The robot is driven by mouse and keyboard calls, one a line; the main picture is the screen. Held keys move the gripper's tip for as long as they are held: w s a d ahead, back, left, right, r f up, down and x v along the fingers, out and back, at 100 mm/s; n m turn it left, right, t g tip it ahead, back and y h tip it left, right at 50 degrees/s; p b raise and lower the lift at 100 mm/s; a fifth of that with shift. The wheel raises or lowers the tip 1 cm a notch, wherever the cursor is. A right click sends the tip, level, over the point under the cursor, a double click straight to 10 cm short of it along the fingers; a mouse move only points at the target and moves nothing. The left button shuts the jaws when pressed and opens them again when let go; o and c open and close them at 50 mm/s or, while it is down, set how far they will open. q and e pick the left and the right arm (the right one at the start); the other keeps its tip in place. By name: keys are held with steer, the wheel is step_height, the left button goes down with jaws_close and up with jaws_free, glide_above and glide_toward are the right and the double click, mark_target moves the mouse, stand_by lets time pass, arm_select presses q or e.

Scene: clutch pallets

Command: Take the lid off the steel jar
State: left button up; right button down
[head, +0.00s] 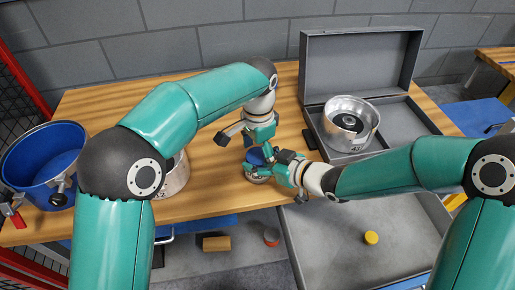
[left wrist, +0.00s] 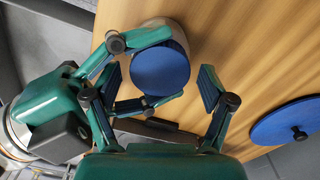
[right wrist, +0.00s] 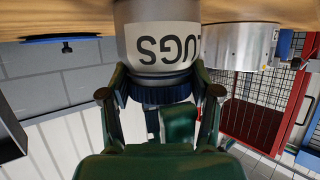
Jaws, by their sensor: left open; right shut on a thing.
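The steel jar is short, with a label, and stands near the table's front edge; its labelled side fills the top of the right wrist view (right wrist: 165,45). Its blue round lid (left wrist: 160,72) has a ridged dark edge and sits on the jar with no visible gap. My right gripper (head: 268,168) is shut on the lid, one finger on each side; in the right wrist view its fingers (right wrist: 160,90) flank the ridged edge. My left gripper (head: 255,140) is open and empty, above and behind the lid, fingers pointing down. My arms hide part of the jar in the head view.
A larger steel pot (head: 174,178) stands left of the jar, partly behind my left arm. A blue pot (head: 40,165) is at far left. A blue disc with a knob (left wrist: 290,122) is near the jar. An open grey case (head: 350,65) holds a steel bowl (head: 345,135) at right.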

arm_select(q)
steer(key=shift+c, duration=0.2)
arm_select(e)
steer(key=shift+s+f, duration=0.15)
steer(key=shift+f, duration=0.1)
arm_select(q)
steer(key=c, duration=1.2)
steer(key=n, duration=0.6)
steer(key=shift+d+r, duration=0.1)
steer(key=shift+r, duration=0.1)
steer(key=shift+w+r, duration=0.1)
steer(key=shift+r, duration=0.95)
